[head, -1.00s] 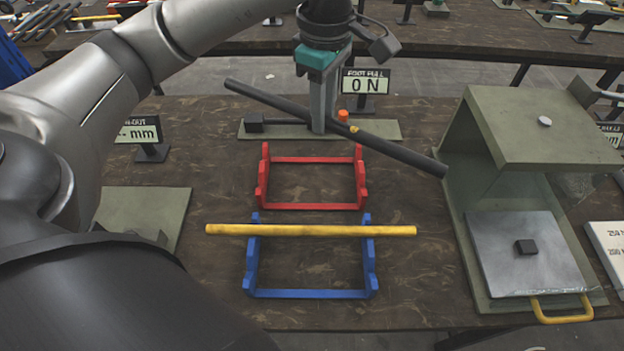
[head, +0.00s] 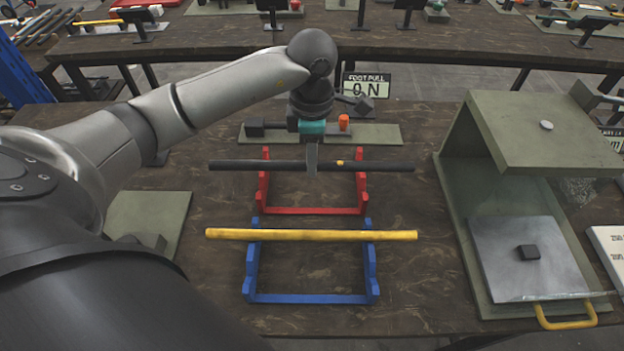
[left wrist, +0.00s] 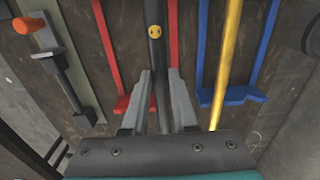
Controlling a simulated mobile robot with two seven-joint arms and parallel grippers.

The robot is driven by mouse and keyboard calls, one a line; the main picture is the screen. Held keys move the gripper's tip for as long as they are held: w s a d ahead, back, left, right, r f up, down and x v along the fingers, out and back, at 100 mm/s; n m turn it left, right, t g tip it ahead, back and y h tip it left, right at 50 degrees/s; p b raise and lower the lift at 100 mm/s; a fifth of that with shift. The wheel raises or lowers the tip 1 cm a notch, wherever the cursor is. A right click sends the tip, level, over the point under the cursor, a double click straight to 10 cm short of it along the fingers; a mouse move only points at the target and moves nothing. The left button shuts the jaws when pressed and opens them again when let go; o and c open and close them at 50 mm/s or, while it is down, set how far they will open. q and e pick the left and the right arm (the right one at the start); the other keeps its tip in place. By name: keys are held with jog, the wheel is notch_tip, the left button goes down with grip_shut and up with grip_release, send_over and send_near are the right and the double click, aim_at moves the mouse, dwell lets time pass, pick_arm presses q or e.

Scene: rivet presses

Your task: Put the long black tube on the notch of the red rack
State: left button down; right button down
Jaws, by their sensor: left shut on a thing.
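The long black tube (head: 260,166) lies level from left to right over the back part of the red rack (head: 312,210) in the head view. My left gripper (head: 312,168) is shut on the tube near its middle, from above. In the left wrist view the tube (left wrist: 154,60) runs between the fingers (left wrist: 160,105), with a yellow mark on it. The red rack's sides (left wrist: 111,55) show on either side of the tube there. I cannot tell whether the tube touches the notches. My right gripper is not in view.
A blue rack (head: 310,298) stands in front, with a yellow tube (head: 310,234) across its back. A grey-green press housing (head: 540,130) with a yellow handle stands at the right. A foot-pull fixture (head: 385,132) with a sign is behind the red rack.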

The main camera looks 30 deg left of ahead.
pick_arm(q)
jog(key=shift+f, duration=3.25)
jog(key=shift+b, duration=0.3)
jog(key=shift+f, duration=0.2)
jog(key=c, duration=0.7)
grip_release()
jog(key=shift+r, duration=0.15)
jog(key=shift+r, duration=0.3)
notch_tip(320, 180, up, 12)
jog(key=shift+f+p, duration=0.25)
jog(key=shift+p, duration=0.25)
